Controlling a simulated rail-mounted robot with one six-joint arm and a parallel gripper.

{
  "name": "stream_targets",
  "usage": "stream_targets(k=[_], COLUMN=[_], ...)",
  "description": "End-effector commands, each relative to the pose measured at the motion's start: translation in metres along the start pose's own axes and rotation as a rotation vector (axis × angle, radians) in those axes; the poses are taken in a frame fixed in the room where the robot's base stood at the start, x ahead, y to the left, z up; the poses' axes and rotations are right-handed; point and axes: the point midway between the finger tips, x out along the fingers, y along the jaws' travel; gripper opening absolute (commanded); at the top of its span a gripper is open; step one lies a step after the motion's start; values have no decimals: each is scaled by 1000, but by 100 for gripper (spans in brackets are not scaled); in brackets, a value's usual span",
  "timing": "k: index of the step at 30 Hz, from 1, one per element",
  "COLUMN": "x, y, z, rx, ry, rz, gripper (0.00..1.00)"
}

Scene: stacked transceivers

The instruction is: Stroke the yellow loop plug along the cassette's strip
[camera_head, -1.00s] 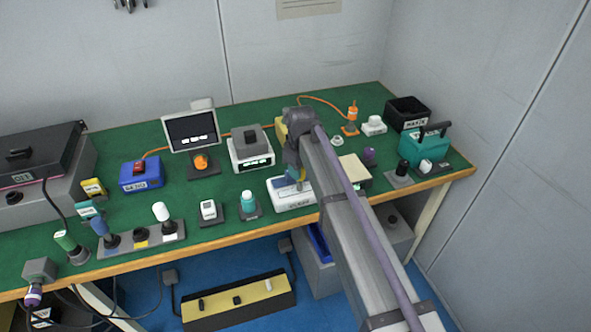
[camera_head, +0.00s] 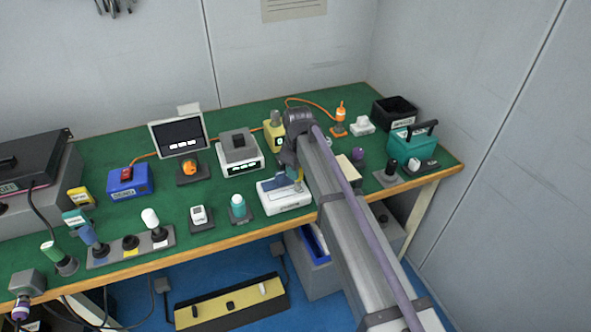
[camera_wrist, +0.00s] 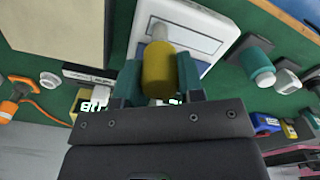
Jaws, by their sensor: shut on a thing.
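The white cassette (camera_head: 287,203) lies near the bench's front edge, with a dark blue area on its top. My gripper (camera_head: 297,182) is over the cassette's right part. In the wrist view, my gripper (camera_wrist: 158,78) is shut on the yellow loop plug (camera_wrist: 159,70), between its teal fingers.
A teal-capped bottle (camera_head: 239,208) stands left of the cassette. A white-and-grey box (camera_head: 239,163) and a yellow block (camera_head: 271,140) stand behind. A pale block (camera_head: 348,169) is right of my arm. The bench's wooden edge (camera_head: 237,239) runs close in front.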

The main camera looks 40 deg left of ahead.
Motion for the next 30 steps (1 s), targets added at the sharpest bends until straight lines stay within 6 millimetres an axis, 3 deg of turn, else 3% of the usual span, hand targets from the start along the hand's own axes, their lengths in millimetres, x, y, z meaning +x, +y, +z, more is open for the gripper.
stream_targets(k=[18,30], x=[-2,-1], y=[-21,-24], z=[-12,-14], rx=[0,0], ry=[0,0], rz=[1,1], gripper=[0,0])
